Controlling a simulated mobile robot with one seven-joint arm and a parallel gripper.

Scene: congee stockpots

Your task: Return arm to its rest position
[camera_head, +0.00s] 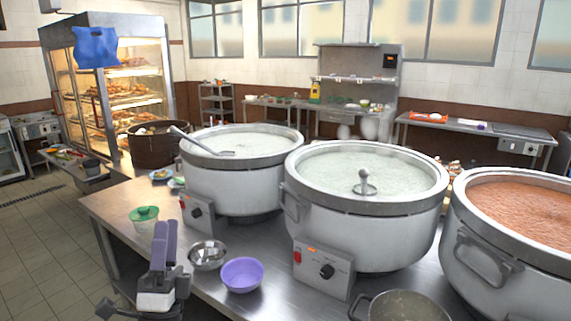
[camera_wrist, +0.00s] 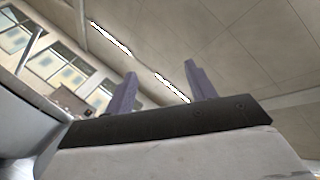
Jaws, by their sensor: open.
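My gripper (camera_head: 164,243) is at the lower left in the head view, beside the table's left edge, with its purple-grey fingers pointing up. In the wrist view my gripper (camera_wrist: 160,92) shows its two fingers spread apart with nothing between them. I cannot tell whether the gripper touches the table edge.
Large stockpots stand on the steel table (camera_head: 115,205): a left pot (camera_head: 235,190), a middle pot (camera_head: 365,225) and a right pot (camera_head: 510,275). A purple bowl (camera_head: 242,275) and a grey pan (camera_head: 400,308) are near the front. The tiled floor (camera_head: 50,260) at left is clear.

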